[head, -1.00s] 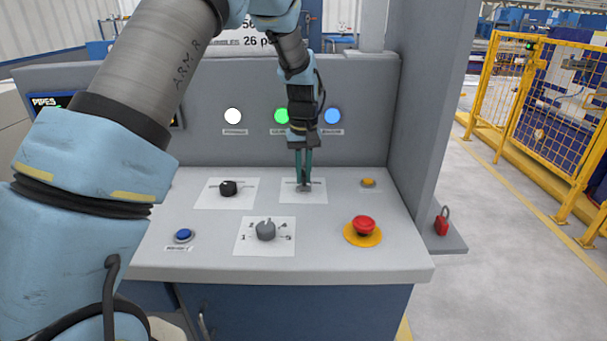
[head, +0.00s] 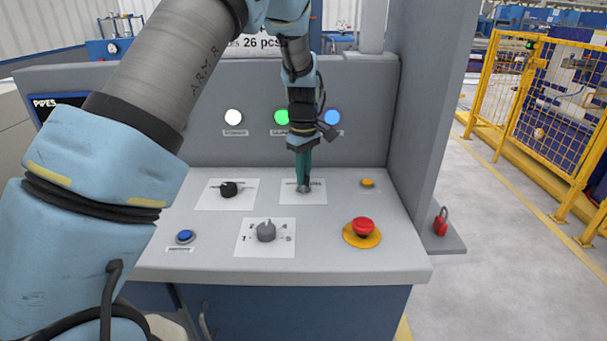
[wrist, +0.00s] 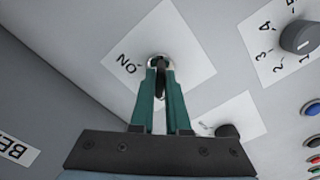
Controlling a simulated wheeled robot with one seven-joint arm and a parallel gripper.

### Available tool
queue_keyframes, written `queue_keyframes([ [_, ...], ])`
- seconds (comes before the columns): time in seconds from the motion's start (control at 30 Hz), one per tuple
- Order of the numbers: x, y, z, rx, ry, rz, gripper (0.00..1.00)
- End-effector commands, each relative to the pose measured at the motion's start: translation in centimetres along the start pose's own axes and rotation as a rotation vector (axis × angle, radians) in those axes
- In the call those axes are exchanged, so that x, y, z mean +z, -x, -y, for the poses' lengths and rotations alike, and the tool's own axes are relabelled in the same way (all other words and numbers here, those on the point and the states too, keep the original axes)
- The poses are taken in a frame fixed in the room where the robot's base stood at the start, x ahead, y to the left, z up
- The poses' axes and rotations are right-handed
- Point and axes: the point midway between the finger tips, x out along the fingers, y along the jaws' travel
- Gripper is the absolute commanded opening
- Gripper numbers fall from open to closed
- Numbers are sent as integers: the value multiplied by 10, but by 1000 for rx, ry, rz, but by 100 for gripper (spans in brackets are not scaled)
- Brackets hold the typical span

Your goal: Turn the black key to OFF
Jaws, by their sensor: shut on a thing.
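The black key (wrist: 161,84) stands in a round silver lock on a white plate with the letters ON, upside down in the wrist view. In the head view this is the back right plate (head: 316,197) on the console, and the key is mostly hidden by my fingers. My gripper (head: 303,183) points down at the lock. In the wrist view my gripper's (wrist: 160,72) two green fingers are shut on the key, one on each side. The OFF label is not readable, so I cannot tell the key's exact position.
A black knob (head: 228,189) is on the plate to the left. A grey numbered dial (head: 266,231) is in front. A red mushroom button (head: 363,227), a yellow button (head: 367,183) and a blue button (head: 185,236) stand around. The console's upright panel (head: 205,145) is behind.

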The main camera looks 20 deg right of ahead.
Motion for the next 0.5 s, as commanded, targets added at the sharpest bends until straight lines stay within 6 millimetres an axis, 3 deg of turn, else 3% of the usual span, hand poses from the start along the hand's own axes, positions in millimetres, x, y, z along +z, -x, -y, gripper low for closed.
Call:
queue_keyframes([
  [0.47, -1, 1, -1, 4, 14, -2, 0],
  [0.5, -1, 1, -1, 4, 14, -2, 18],
])
